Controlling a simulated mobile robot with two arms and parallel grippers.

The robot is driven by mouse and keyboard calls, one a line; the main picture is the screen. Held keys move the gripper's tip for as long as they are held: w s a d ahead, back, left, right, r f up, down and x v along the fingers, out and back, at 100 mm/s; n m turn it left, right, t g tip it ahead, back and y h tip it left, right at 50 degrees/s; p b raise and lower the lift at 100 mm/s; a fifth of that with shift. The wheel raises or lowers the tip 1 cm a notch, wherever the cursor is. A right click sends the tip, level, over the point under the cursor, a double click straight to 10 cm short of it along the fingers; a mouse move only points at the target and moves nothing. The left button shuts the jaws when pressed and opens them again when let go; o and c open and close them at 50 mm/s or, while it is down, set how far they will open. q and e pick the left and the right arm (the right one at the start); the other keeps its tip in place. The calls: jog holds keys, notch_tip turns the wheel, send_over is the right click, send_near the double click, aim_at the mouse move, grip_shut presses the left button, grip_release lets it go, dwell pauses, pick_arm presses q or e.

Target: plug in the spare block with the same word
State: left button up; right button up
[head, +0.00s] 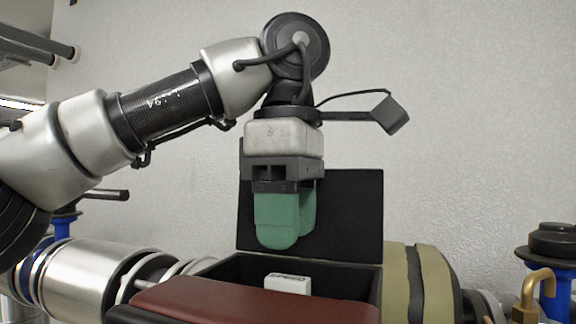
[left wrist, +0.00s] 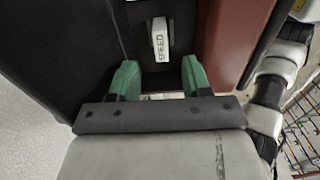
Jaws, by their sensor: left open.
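My left gripper (head: 285,220), with green fingers, points down above an open black box (head: 330,272). A white block (head: 288,283) sits inside the box, below the fingers and a little apart from them. In the left wrist view the block (left wrist: 160,40) reads "SPEED" and lies just beyond the gap between the open, empty fingers (left wrist: 155,75). A second pale thing lies partly hidden behind the gripper palm in that view; I cannot tell what it is. My right gripper is in neither view.
The box's black lid (head: 350,215) stands upright behind the gripper. A dark red panel (head: 250,303) lies along the box's front.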

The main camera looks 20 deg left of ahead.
pick_arm(q)
notch_tip(320, 180, up, 3)
jog(key=shift+s+d+r, duration=0.1)
jog(key=shift+s+d, duration=0.05)
jog(key=shift+r, duration=0.9)
